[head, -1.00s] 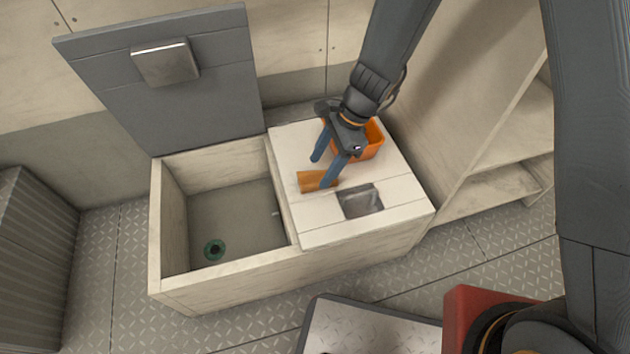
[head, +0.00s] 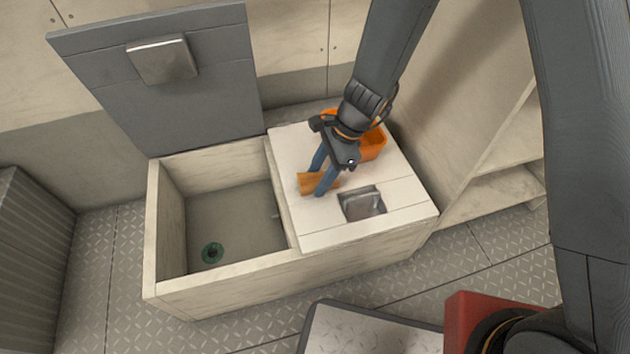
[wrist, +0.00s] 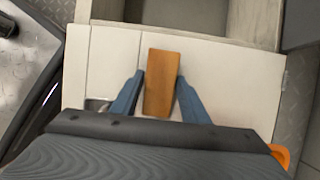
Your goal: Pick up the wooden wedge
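The wooden wedge (head: 308,183) is an orange-brown block on the white top of the bench, near the open compartment's edge. It also shows in the wrist view (wrist: 162,84), lying between the two blue fingers. My gripper (head: 319,180) is down at the wedge, with one finger on each side of it. In the wrist view my gripper (wrist: 161,80) has its fingers close to the wedge's sides. The left finger is very near the wedge, and contact on both sides cannot be made out. Part of the wedge is hidden by a finger in the head view.
An orange bin (head: 371,146) stands behind my gripper on the bench top (head: 320,234). A metal recessed latch (head: 362,203) lies at the right front.

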